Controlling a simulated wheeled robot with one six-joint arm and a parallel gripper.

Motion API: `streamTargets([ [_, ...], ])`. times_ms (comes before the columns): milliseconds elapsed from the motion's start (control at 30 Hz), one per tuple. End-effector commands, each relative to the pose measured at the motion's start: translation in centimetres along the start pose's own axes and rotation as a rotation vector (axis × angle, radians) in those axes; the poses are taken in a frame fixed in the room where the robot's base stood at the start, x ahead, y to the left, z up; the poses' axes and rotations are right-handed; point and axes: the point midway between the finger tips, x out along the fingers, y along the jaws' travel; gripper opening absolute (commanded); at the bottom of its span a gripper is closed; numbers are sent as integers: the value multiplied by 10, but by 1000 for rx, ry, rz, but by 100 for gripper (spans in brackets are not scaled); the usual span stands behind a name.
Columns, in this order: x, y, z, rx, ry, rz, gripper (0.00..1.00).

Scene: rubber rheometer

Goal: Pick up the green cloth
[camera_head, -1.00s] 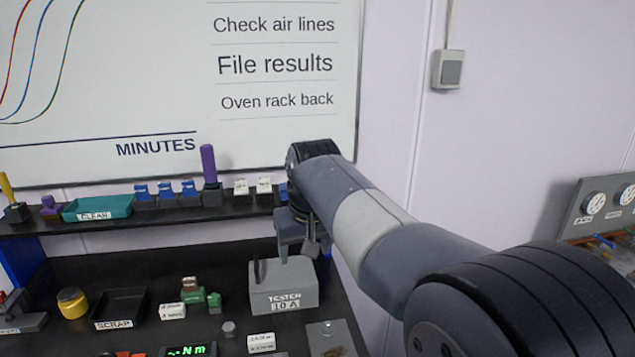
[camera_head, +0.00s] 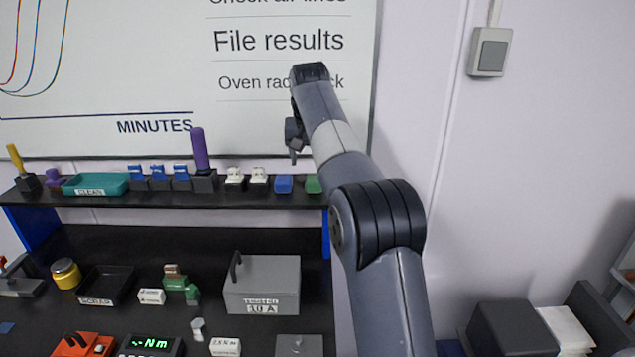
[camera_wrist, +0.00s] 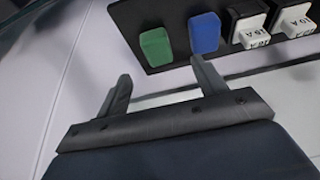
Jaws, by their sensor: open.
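The green cloth (camera_head: 313,184) is a small folded block at the right end of the black shelf, partly cut off by my arm in the head view. In the wrist view the green cloth (camera_wrist: 156,46) sits near the shelf edge, beyond my fingertips, with a blue cloth (camera_wrist: 204,33) to its right. My gripper (camera_wrist: 162,75) is open and empty, its two fingers apart and not touching the cloth. In the head view my gripper (camera_head: 294,145) hangs in front of the whiteboard, above the shelf.
The grey tester box (camera_head: 262,285) stands on the bench below. The whiteboard (camera_head: 300,125) is behind.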

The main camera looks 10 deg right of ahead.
Motion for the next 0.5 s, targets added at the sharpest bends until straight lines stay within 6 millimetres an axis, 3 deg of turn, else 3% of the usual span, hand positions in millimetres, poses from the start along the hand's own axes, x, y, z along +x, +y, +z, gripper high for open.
streamTargets([
  [200, 34, 1, 1, 0, -4, 1, 66],
  [500, 62, 5, 1, 0, -4, 1, 66],
])
